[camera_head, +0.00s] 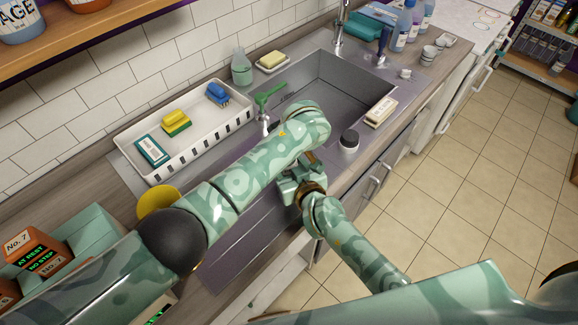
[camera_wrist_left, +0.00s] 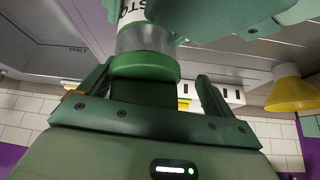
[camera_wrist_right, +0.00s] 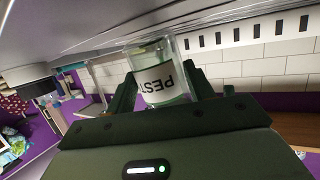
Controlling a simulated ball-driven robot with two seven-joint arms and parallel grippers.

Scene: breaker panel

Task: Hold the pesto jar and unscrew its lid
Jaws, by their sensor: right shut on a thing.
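The pesto jar (camera_wrist_right: 152,56) shows in the right wrist view as clear glass with a white label reading PEST. My right gripper (camera_wrist_right: 163,78) is shut on its body. In the left wrist view, the jar's green lid (camera_wrist_left: 145,68) faces my left gripper (camera_wrist_left: 154,78). My left gripper is open, with one finger on each side of the lid and a visible gap at the right finger. In the head view, my grippers are close together in front of the sink, and I cannot make out the jar behind my arms.
A white rack (camera_head: 133,131) with sponges stands behind, beside the steel sink (camera_head: 335,85). A dark-topped container (camera_head: 349,139) and a small box (camera_head: 381,111) stand at the sink's front right. A yellow cone (camera_wrist_left: 290,92) is right in the left wrist view.

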